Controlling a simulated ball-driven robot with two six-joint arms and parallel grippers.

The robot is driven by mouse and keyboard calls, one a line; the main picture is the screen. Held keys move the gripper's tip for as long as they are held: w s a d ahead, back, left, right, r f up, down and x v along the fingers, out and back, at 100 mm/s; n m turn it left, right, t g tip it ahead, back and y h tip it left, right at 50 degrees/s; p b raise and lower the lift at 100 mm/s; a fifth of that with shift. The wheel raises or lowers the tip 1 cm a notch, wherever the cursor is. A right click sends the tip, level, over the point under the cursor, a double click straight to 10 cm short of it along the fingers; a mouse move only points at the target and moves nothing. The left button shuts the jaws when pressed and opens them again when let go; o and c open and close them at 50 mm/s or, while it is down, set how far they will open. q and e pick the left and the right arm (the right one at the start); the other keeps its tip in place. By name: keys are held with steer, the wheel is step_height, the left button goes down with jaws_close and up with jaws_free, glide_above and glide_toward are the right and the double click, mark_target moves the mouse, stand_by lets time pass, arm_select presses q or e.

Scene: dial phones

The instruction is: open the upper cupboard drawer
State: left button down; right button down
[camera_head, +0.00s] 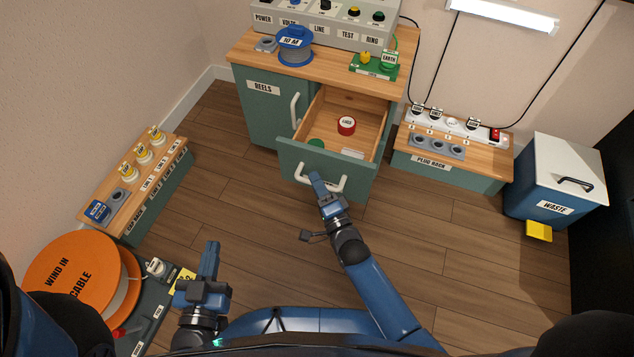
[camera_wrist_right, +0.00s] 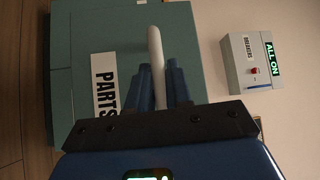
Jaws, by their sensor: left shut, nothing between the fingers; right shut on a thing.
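The upper cupboard drawer (camera_head: 362,160) is pulled out from the green cupboard (camera_head: 262,112), and its wooden inside shows. A red round item (camera_head: 346,125), a green item (camera_head: 316,143) and a pale item (camera_head: 353,153) lie in it. My right gripper (camera_head: 317,180) is shut on the white drawer handle (camera_head: 334,186). In the right wrist view the handle (camera_wrist_right: 156,62) stands between the two blue fingers, in front of the drawer front labelled PARTS (camera_wrist_right: 103,82). My left gripper (camera_head: 211,248) is shut and empty, low on the left, away from the cupboard.
A blue cable reel (camera_head: 295,50) and a grey panel (camera_head: 325,28) stand on the cupboard top. A plug rack (camera_head: 450,165) and waste bin (camera_head: 555,185) stand to the right. A shelf (camera_head: 150,190) and orange cable drum (camera_head: 75,275) are left. Floor before the drawer's right is clear.

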arm_select(q)
steer(key=shift+s+a, duration=0.1)
steer(key=shift+s, duration=0.2)
arm_select(e)
steer(key=shift+s+a, duration=0.1)
steer(key=shift+s, duration=0.2)
steer(key=c, duration=1.2)
jaws_free()
steer(key=shift+o, duration=0.2)
